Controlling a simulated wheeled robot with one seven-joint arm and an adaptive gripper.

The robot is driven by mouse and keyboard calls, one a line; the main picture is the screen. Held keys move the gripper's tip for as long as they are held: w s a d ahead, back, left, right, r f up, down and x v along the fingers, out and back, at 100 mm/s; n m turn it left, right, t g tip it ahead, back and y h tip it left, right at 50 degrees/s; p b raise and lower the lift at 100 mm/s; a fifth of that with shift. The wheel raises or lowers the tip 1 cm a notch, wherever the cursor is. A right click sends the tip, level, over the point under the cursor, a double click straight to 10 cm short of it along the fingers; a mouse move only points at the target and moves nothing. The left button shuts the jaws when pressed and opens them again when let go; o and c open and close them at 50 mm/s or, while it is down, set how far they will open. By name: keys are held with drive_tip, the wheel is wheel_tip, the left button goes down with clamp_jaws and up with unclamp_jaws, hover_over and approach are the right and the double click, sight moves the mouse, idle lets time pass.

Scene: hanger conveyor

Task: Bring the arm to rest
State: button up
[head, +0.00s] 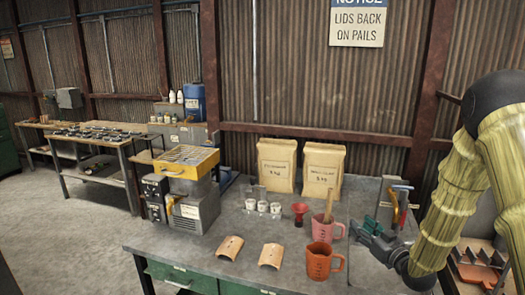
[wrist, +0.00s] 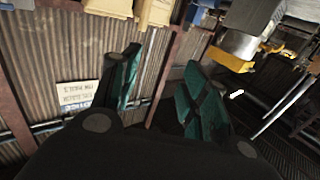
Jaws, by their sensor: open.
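My gripper (head: 374,228) is at the right side of the workbench in the head view, low over the bench top, with my arm coming in from the right edge. In the wrist view my gripper (wrist: 157,78) shows two teal fingers spread apart with nothing between them. An orange mug (head: 322,262) and a pink mug (head: 324,229) holding a wooden stick stand on the bench to its left. I cannot tell the exact gap between my gripper and the pink mug.
The workbench (head: 225,262) also bears two paper bags (head: 277,165), a red funnel (head: 300,210), several small white cups (head: 262,206), two curved tan pieces (head: 228,247) and a yellow-topped machine (head: 186,160). Tools (head: 398,200) stand at its right. A notice (head: 358,22) hangs on the wall.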

drive_tip(key=s+a+f+m+g+h+b, duration=0.1)
drive_tip(key=s+a+f+g, duration=0.15)
drive_tip(key=s+f, duration=0.6)
drive_tip(key=s+a+f+m+g+h+b, duration=0.1)
drive_tip(key=s+f+g+h+b, duration=0.3)
drive_tip(key=f, duration=0.8)
drive_tip(key=s+a+f+m+g+y+p, duration=0.1)
drive_tip(key=s+a+f, duration=0.1)
drive_tip(key=s+f, duration=0.75)
drive_tip(key=s+a+f+g+b, duration=0.1)
drive_tip(key=s+f+g, duration=0.2)
drive_tip(key=s, duration=0.7)
drive_tip(key=s+a+f+m+g+h+b, duration=0.1)
drive_tip(key=s+a+f+g, duration=0.1)
drive_tip(key=s+f, duration=0.5)
drive_tip(key=s+a+f+g+h+b, duration=0.1)
drive_tip(key=s+f+g, duration=0.3)
drive_tip(key=s, duration=1)
drive_tip(key=shift+a+f+m+b, duration=0.15)
drive_tip(key=shift+f+m+b, duration=0.25)
